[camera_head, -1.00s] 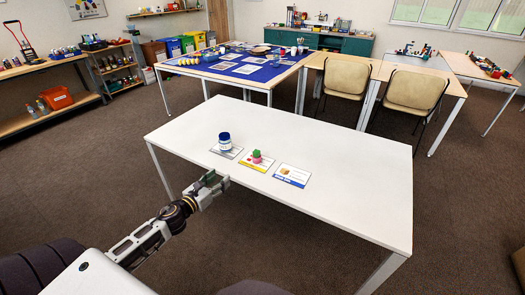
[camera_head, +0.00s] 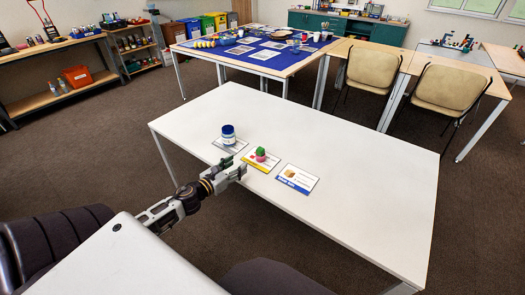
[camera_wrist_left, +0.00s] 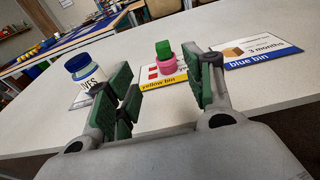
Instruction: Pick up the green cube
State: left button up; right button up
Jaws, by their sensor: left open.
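The small green cube (camera_head: 261,151) sits on top of a pink round object (camera_head: 260,158) on the yellow-banded card on the white table (camera_head: 350,170). My left gripper (camera_head: 239,168) is open and empty, near the table's front edge, on the near left side of the cube. In the left wrist view the green cube (camera_wrist_left: 163,48) and the pink object (camera_wrist_left: 168,66) show between the two green-padded fingers, farther out beyond the fingertips. The cube is apart from both fingers. My right gripper is not in view.
A white jar with a blue lid (camera_head: 228,134) stands on a card left of the cube. The blue bin card (camera_head: 297,179) lies to the right. The right part of the table is clear. Two beige chairs (camera_head: 446,92) stand behind it.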

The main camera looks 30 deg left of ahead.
pick_arm(q)
jog(key=shift+s, duration=0.1)
send_near(258, 151)
jog(key=shift+w+f, duration=0.2)
jog(key=shift+w, duration=1.95)
jog(key=shift+w, duration=0.1)
jog(key=shift+w+d+f, duration=0.1)
jog(key=shift+w+f, duration=0.05)
jog(key=shift+w, duration=0.65)
jog(key=shift+w+d+f, duration=0.15)
jog(key=shift+w+f, duration=0.05)
jog(key=shift+w, duration=0.6)
jog(key=shift+w+d+f, duration=0.1)
jog(key=shift+w+f, duration=0.05)
jog(key=shift+w, duration=0.7)
jog(key=c, duration=1)
